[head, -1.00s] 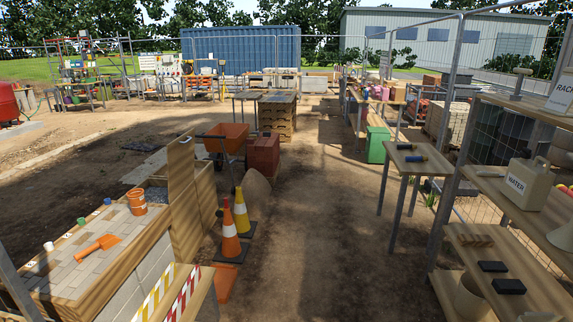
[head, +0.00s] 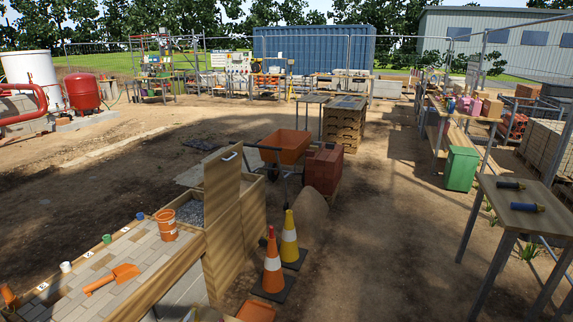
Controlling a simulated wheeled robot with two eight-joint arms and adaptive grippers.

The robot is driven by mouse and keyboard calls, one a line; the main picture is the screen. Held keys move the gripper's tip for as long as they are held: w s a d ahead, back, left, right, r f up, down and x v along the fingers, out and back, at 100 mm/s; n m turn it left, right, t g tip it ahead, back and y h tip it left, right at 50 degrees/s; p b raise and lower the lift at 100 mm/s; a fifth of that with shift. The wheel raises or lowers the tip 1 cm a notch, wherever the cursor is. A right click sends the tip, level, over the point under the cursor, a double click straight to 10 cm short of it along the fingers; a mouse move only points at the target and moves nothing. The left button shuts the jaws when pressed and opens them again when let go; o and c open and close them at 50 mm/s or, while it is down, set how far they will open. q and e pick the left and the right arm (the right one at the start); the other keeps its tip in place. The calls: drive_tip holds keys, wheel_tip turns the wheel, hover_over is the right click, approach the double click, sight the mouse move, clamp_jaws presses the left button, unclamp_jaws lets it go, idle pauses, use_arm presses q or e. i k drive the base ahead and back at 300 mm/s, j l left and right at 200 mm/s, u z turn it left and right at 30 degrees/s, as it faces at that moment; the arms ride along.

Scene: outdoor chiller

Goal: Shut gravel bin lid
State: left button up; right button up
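The gravel bin (head: 255,200) is a wooden box beyond the near paved worktop, left of centre in the head view. Grey gravel (head: 190,212) shows inside its open top. The bin's lid (head: 222,190) is a wooden panel standing upright, with a pale handle (head: 229,156) near its top edge. The lid hides part of the bin's inside. Neither of my grippers is in view, and nothing is seen touching the lid.
The paved worktop (head: 105,262) carries an orange trowel (head: 112,278) and an orange bucket (head: 166,224). Traffic cones (head: 272,262) stand right of the bin. A wheelbarrow (head: 286,146) and red bricks (head: 323,168) are behind. Bare ground is clear towards the right-hand table (head: 525,204).

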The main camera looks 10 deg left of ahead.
sight(222, 173)
drive_tip(key=i+j+u, duration=0.25)
drive_tip(key=i+j, duration=0.15)
drive_tip(key=i+j+u, duration=0.25)
drive_tip(key=i, duration=0.25)
drive_tip(key=i+l, duration=0.75)
drive_tip(key=l, duration=0.15)
drive_tip(key=i+l+u, duration=0.3)
drive_tip(key=l+u, duration=0.35)
drive_tip(key=i+l+u, duration=0.1)
drive_tip(key=l+u, duration=0.55)
drive_tip(key=l, duration=0.15)
drive_tip(key=u, duration=0.55)
drive_tip(key=i+l, duration=0.05)
